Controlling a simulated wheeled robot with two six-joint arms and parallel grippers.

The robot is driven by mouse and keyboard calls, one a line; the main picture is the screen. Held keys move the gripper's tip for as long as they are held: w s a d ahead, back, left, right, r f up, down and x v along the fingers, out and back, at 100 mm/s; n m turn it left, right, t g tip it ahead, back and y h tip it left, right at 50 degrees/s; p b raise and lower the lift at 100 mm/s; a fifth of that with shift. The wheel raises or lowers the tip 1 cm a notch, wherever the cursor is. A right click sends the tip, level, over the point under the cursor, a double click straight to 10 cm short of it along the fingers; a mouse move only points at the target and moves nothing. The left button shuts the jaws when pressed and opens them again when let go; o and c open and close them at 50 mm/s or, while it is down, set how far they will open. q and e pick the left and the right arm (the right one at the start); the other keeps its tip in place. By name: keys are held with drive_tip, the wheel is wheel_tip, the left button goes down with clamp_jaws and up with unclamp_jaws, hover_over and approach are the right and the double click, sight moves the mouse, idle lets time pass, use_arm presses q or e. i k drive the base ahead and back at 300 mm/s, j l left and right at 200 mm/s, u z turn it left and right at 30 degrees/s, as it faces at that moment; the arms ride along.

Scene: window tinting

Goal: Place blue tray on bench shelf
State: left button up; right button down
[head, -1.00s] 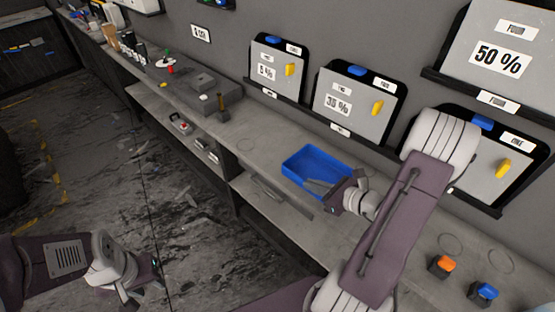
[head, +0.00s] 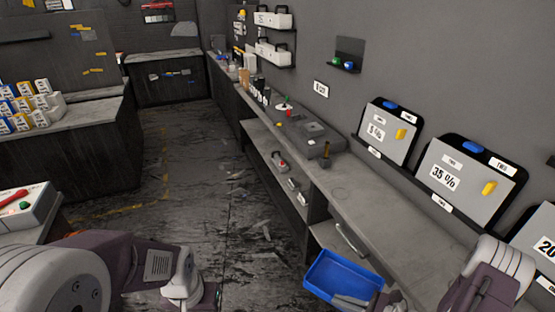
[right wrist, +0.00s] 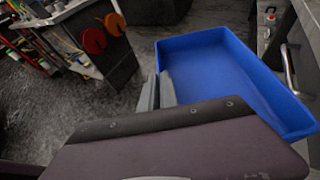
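The blue tray (head: 343,272) is at the bottom of the head view, in front of the bench edge, and covers part of the bench's lower shelf (head: 327,236). My right gripper (head: 352,301) is at its near rim; in the right wrist view the fingers (right wrist: 158,92) are close together at the rim of the tray (right wrist: 225,65), which appears held and empty. The bench top (head: 375,208) is above the shelf. My left gripper (head: 208,296) is low at left, away from the tray; its fingertips are not clear.
Further along the lower shelf lie a red-and-grey item (head: 279,162) and small grey items (head: 297,190). A grey block (head: 307,135) stands on the bench top. Film panels (head: 460,178) line the wall. The floor (head: 225,215) left of the bench is open.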

sight(269, 150)
drive_tip(key=i+j+u, duration=0.4)
drive_tip(key=i, duration=0.55)
drive_tip(key=i+u, duration=0.4)
drive_tip(key=i, duration=0.55)
drive_tip(key=i+j+z, duration=0.3)
drive_tip(key=i+z, duration=0.15)
drive_tip(key=i, duration=0.6)
drive_tip(key=i+j+z, duration=0.5)
drive_tip(key=i+j, duration=0.15)
drive_tip(key=i, duration=0.35)
drive_tip(key=i+j+z, duration=0.45)
drive_tip(key=i+j, duration=0.35)
drive_tip(key=j, duration=0.2)
